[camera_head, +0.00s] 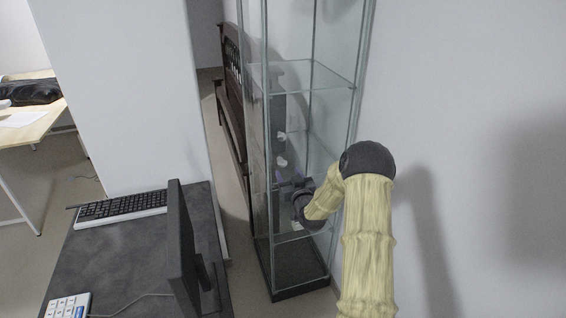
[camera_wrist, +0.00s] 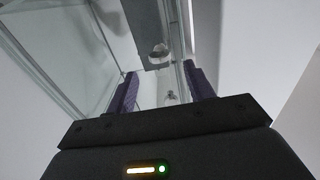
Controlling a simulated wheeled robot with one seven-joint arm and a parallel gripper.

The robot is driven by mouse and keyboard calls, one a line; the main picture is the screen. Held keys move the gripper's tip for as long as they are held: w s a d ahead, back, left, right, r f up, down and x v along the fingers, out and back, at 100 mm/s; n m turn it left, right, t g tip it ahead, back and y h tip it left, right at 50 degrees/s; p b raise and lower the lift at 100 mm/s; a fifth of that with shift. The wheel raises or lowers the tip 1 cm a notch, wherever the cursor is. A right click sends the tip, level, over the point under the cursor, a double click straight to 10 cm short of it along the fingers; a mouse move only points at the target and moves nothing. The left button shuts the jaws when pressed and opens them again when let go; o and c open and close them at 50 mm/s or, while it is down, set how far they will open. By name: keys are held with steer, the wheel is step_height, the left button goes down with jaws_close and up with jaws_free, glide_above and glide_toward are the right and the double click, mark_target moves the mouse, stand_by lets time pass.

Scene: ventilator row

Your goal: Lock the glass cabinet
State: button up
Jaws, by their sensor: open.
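The tall glass cabinet (camera_head: 305,75) stands in the middle of the head view, with a metal frame, glass shelves and a dark base. My gripper (camera_head: 290,186) is at the cabinet's lower half, at about the height of its lower shelves. In the wrist view my gripper (camera_wrist: 163,88) is open, its two purple-padded fingers apart. A pale rounded piece (camera_wrist: 160,53) on a grey vertical strip and a small pale piece (camera_wrist: 171,96) show between and beyond the fingers. I cannot tell whether either is the lock, nor whether the fingers touch anything.
A dark desk (camera_head: 105,255) with a keyboard (camera_head: 120,208) and a monitor (camera_head: 185,240) stands at the left front. A dark wooden bench (camera_head: 233,110) is behind the cabinet's left side. A white wall (camera_head: 480,120) is close on the right.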

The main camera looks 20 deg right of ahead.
mark_target(284, 166)
steer(key=shift+w+d+p, duration=0.1)
steer(key=shift+w+p, duration=0.55)
steer(key=shift+w, duration=2.95)
steer(key=c, duration=1)
